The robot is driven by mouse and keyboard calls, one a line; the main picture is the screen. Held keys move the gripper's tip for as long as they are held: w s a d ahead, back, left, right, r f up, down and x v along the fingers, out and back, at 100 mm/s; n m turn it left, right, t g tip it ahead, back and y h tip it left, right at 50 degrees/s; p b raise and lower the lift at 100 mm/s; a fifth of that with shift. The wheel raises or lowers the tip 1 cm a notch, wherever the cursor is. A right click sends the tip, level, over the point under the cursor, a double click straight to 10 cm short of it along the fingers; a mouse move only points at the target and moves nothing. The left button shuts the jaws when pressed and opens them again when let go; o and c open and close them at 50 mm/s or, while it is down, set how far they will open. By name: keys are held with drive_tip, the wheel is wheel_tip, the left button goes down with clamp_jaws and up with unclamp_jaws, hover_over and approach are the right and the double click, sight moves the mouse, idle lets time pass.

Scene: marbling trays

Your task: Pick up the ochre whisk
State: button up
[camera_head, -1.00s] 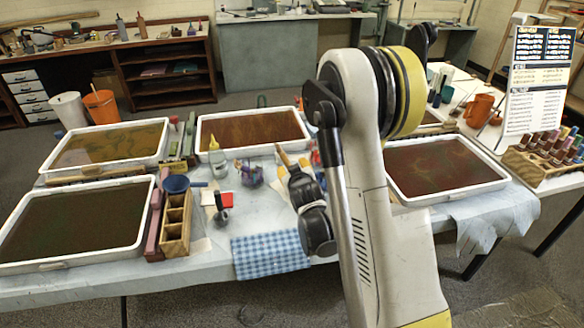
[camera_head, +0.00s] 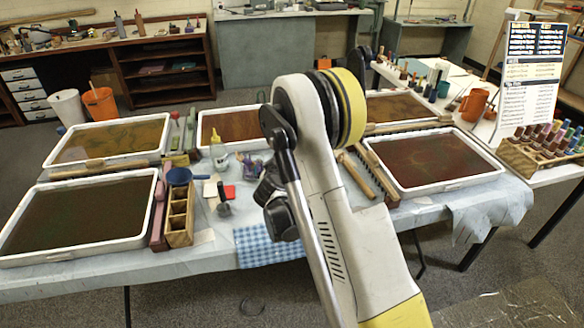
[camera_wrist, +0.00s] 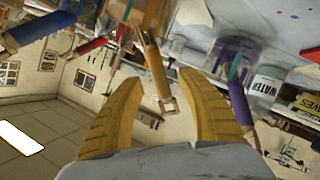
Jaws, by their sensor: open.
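The ochre whisk's handle (camera_wrist: 155,68) shows in the wrist view between the two yellow fingers of my gripper (camera_wrist: 160,82). My gripper is open, with a gap on each side of the handle. The handle's end has a small loop. Its other end runs up towards a clear jar, where the whisk's head is hard to make out. A purple handle (camera_wrist: 238,98), a red one (camera_wrist: 92,47) and a blue one (camera_wrist: 40,28) stick out around it. In the head view, my arm hides the fingers and part of the jar group (camera_head: 250,166).
Marbling trays stand at left (camera_head: 75,218) and right (camera_head: 432,160). A wooden divided box (camera_head: 180,214), a blue bowl (camera_head: 179,176) and a yellow-capped bottle (camera_head: 219,152) are close to the jar. A checked cloth (camera_head: 265,246) lies at the front edge.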

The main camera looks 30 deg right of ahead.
drive_tip(key=x, duration=0.1)
drive_tip(key=b+x, duration=0.1)
drive_tip(key=x, duration=0.1)
drive_tip(key=b+x, duration=0.1)
drive_tip(key=shift+w+d+r, duration=0.2)
drive_tip(key=shift+d, duration=0.25)
clamp_jaws()
wheel_tip(320, 180, up, 12)
drive_tip(key=p, duration=0.7)
drive_tip(key=shift+r, duration=0.2)
